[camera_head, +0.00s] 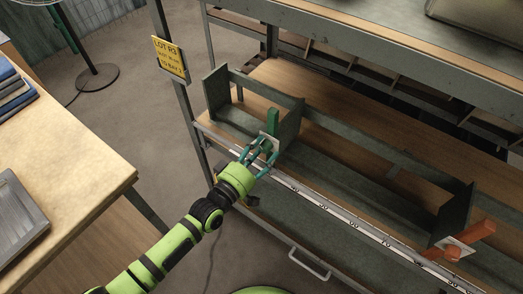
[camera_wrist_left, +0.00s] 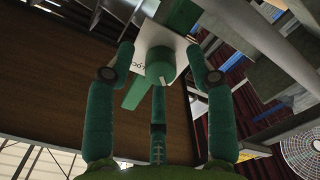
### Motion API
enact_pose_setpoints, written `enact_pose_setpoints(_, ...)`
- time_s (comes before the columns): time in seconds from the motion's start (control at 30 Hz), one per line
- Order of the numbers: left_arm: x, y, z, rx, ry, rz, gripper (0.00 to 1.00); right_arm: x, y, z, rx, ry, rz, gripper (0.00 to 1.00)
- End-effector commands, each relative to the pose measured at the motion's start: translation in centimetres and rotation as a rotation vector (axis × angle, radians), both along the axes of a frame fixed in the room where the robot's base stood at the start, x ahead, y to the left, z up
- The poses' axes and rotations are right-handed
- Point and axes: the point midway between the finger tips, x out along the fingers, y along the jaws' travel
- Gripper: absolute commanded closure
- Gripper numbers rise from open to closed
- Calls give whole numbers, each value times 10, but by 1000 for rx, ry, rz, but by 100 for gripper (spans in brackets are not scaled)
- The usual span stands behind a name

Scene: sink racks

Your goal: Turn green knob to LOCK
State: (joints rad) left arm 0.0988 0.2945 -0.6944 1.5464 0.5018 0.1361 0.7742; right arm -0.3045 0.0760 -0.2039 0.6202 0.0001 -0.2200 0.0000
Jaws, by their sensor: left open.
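The green knob (camera_head: 273,121) is on the end panel of the grey-green rack on the shelf, with its bar pointing up in the head view. A white plate (camera_head: 269,142) lies behind it. In the left wrist view the round hub of the knob (camera_wrist_left: 160,70) sits between my fingers, and its bar slants down-left. The white plate there (camera_wrist_left: 147,47) carries partly visible lettering that reads like LOC. My left gripper (camera_head: 262,148) is open, its teal fingers around the knob; contact cannot be told. In the wrist view the gripper (camera_wrist_left: 160,75) also shows. My right gripper is out of view.
An orange handle (camera_head: 465,240) with a white plate is on the rack's right end. A metal rail with markings (camera_head: 325,206) runs along the shelf front. A yellow sign (camera_head: 170,56) hangs on the post at left. A wooden table (camera_head: 75,140) stands at left.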

Motion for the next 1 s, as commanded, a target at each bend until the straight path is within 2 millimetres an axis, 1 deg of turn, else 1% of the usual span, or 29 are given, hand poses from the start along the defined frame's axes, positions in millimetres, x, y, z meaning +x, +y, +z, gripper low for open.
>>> enact_pose_setpoints(0.1, 0, 0, 0, 0, 0, 0, 46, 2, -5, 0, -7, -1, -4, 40)
enact_pose_setpoints(0.2, 0, 0, 0, 0, 0, 0, 46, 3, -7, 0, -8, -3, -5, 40)
enact_pose_setpoints(0.27, 0, 0, 0, 0, 0, 0, 70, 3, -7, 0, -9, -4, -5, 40)
enact_pose_setpoints(0.3, 0, 0, 0, 0, 0, 0, 86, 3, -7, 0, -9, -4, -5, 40)
enact_pose_setpoints(0.33, 0, 0, 0, 0, 0, 0, 98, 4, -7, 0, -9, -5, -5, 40)
enact_pose_setpoints(0.37, 0, 0, 0, 0, 0, -1, 100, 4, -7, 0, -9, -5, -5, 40)
enact_pose_setpoints(0.73, 0, 0, -1, 24, -14, -1, 100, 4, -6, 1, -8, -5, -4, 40)
enact_pose_setpoints(1.0, -1, 0, -1, 144, -101, -1, 100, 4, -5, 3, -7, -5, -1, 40)
